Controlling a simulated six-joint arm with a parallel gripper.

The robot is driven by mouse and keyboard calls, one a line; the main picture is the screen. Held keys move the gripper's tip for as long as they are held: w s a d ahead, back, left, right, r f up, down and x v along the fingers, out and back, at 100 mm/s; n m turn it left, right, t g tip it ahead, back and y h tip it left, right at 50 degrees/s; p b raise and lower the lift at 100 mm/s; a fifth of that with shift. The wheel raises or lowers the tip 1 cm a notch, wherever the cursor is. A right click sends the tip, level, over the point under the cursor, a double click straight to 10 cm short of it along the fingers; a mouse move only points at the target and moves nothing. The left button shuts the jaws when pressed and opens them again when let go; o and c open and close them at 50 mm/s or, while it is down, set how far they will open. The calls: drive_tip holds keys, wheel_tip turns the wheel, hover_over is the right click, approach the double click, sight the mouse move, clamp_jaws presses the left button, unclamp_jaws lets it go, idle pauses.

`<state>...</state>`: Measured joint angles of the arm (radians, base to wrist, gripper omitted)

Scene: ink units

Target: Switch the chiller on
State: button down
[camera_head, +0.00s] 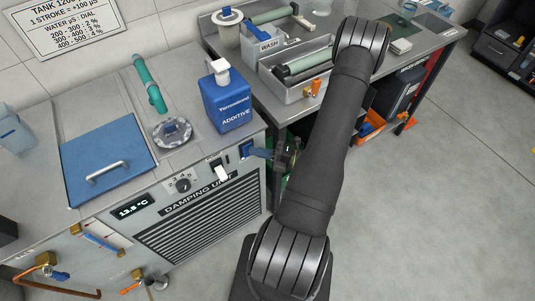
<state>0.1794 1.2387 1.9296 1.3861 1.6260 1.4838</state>
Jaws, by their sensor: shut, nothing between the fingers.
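The damping unit (148,236) is a grey cabinet with a vent grille on its front. Its display (131,206) reads about 13.5 °C. A black dial (183,185) and a white rocker-type switch (220,172) sit to the right of the display. A blue square part (246,149) is at the panel's right end. My gripper (272,155) is shut and empty at the cabinet's front right corner, right of the white switch and close to the blue part. I cannot tell whether it touches it. My arm hides part of the area behind it.
A blue additive bottle (227,102), a clear round cap (173,132) and a blue lid (106,160) with a handle are on the cabinet top. A wash tray (297,90) stands on the bench behind. Valves and pipes (50,271) are at lower left.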

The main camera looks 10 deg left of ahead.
drive_tip(key=s+d+r, duration=0.1)
drive_tip(key=s+d, duration=0.1)
drive_tip(key=d, duration=1)
drive_tip(key=shift+s+d+r, duration=0.3)
drive_tip(key=shift+d, duration=0.05)
drive_tip(key=a+f, duration=0.2)
drive_tip(key=a, duration=0.6)
drive_tip(key=shift+s+f+y, duration=0.2)
drive_tip(key=shift+f+y, duration=0.05)
drive_tip(key=shift+y, duration=0.05)
drive_tip(key=shift+a, duration=0.1)
drive_tip(key=shift+a, duration=0.1)
